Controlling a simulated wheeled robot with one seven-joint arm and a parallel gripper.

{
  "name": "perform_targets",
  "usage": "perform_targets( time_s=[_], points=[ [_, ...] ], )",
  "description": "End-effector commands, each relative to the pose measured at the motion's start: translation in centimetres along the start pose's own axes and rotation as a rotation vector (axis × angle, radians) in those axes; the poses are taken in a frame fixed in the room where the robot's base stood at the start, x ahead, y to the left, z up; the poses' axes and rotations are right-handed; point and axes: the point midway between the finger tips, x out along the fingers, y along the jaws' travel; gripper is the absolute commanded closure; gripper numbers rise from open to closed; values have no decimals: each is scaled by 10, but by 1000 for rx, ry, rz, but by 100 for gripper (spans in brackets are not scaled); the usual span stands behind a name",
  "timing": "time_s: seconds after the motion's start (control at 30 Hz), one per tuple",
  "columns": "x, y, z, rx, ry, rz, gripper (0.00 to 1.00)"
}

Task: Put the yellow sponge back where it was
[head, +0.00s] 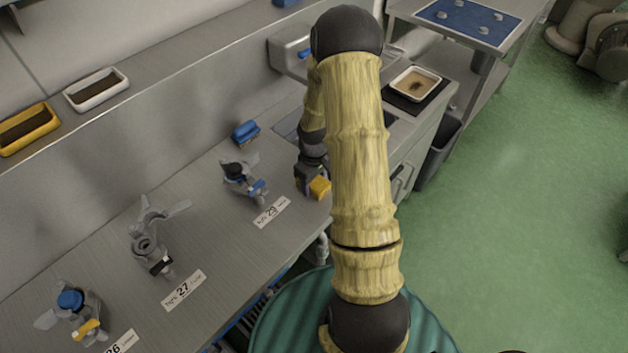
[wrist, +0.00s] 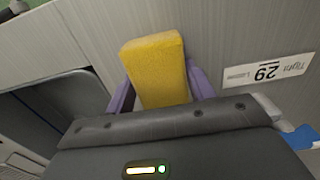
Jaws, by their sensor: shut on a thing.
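The yellow sponge (wrist: 156,68) is a block held between the purple fingers of my gripper (wrist: 160,88) in the wrist view. In the head view the sponge (head: 320,187) shows at the end of my arm, over the metal counter (head: 225,280) near its front edge, right of the label marked 29 (head: 271,211). My gripper (head: 311,184) is shut on it. I cannot tell whether the sponge touches the counter. My arm hides part of the counter behind it.
Several metal valve fittings stand along the counter, one (head: 243,178) by label 29. A blue brush (head: 245,132) lies behind it. A sink (head: 288,124) is partly hidden behind my arm. A white tray (head: 416,83) sits on a dark mat farther right. Yellow (head: 28,128) and white troughs (head: 96,89) rest on the ledge.

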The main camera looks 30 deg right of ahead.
Motion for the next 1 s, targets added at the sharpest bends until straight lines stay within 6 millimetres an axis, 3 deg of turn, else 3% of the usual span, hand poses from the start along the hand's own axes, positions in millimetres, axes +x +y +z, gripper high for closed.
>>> perform_targets(
  time_s=[0.03,0.07,0.17,0.63,1.0],
  points=[
    [3,0,0,0,0,0,75],
    [2,0,0,0,0,0,42],
    [2,0,0,0,0,0,25],
    [-10,1,0,1,1,1,25],
    [-71,1,-1,1,4,3,25]
  ],
)
